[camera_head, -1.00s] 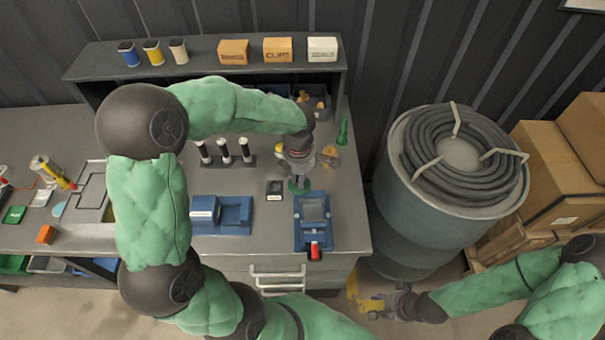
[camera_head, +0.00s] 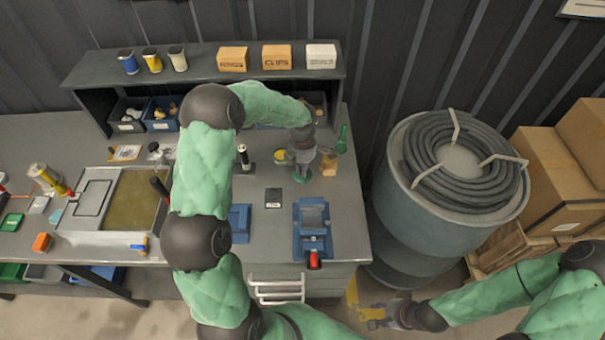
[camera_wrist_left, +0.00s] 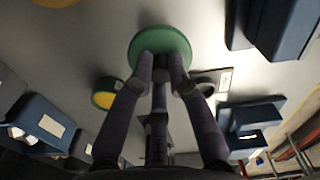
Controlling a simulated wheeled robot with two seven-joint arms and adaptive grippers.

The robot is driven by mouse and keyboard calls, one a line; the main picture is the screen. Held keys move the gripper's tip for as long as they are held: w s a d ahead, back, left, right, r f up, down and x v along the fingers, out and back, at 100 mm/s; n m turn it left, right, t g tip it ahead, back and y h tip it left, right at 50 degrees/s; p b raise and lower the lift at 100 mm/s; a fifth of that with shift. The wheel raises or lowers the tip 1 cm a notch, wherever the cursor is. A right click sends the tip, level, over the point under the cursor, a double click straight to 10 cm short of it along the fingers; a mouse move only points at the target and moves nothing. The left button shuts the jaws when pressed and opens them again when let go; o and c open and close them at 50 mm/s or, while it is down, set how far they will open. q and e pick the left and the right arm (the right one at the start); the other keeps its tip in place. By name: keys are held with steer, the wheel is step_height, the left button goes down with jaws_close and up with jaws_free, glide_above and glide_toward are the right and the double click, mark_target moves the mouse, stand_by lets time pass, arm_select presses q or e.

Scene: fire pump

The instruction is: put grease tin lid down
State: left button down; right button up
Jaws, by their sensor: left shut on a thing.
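My left gripper (camera_head: 303,165) is over the right part of the bench, fingers pointing down. It is shut on the green round grease tin lid (camera_head: 302,175), which also shows at the fingertips in the left wrist view (camera_wrist_left: 160,44). The lid is low over the bench top; I cannot tell whether it touches. The open grease tin (camera_head: 280,156), green with yellow grease inside, stands just left of the gripper and also shows in the left wrist view (camera_wrist_left: 106,93). My right gripper (camera_head: 374,318) is low at the bottom right, away from the bench; its fingers are too small to read.
A black labelled square (camera_head: 273,198) lies in front of the lid. A blue fixture (camera_head: 312,228) with a red-ended part is nearer the front edge. An orange-yellow object (camera_head: 329,164) and a green bottle (camera_head: 342,140) stand right. A hose drum (camera_head: 400,205) stands beside the bench.

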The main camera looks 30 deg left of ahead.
arm_select(q)
steer(key=shift+w+a+f, duration=0.2)
steer(key=shift+w+f, duration=0.2)
steer(key=shift+f, duration=1.6)
steer(key=shift+f+b, duration=0.15)
steer(key=shift+b, duration=0.2)
steer(key=c, duration=1.2)
jaws_free()
step_height(320, 180, up, 12)
steer(key=shift+r+p, duration=0.15)
steer(key=shift+p, duration=0.6)
